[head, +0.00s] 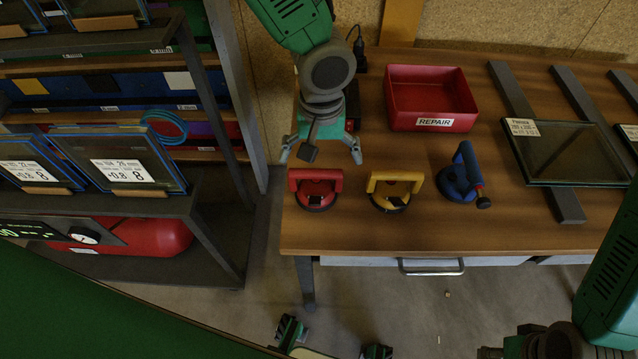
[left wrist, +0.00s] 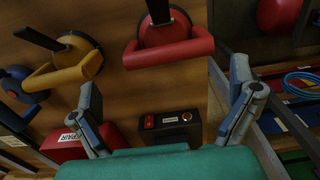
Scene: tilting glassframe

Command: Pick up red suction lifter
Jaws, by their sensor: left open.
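The red suction lifter (head: 316,188) stands on the wooden table near its front left corner. Its bar handle is on top and its round pad below. My left gripper (head: 320,158) is open and empty, just behind and above the red lifter. In the left wrist view the red lifter (left wrist: 168,45) lies beyond the open fingers (left wrist: 168,92), with nothing between them. The yellow lifter (head: 393,190) stands to the right of the red one, and the blue lifter (head: 460,181) further right.
A red REPAIR box (head: 428,92) stands at the table's back. A glass pane (head: 568,152) rests on dark rails at the right. A shelf rack (head: 205,110) with glass panes is left of the table. A dark box with a red switch (left wrist: 168,126) is near the left gripper.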

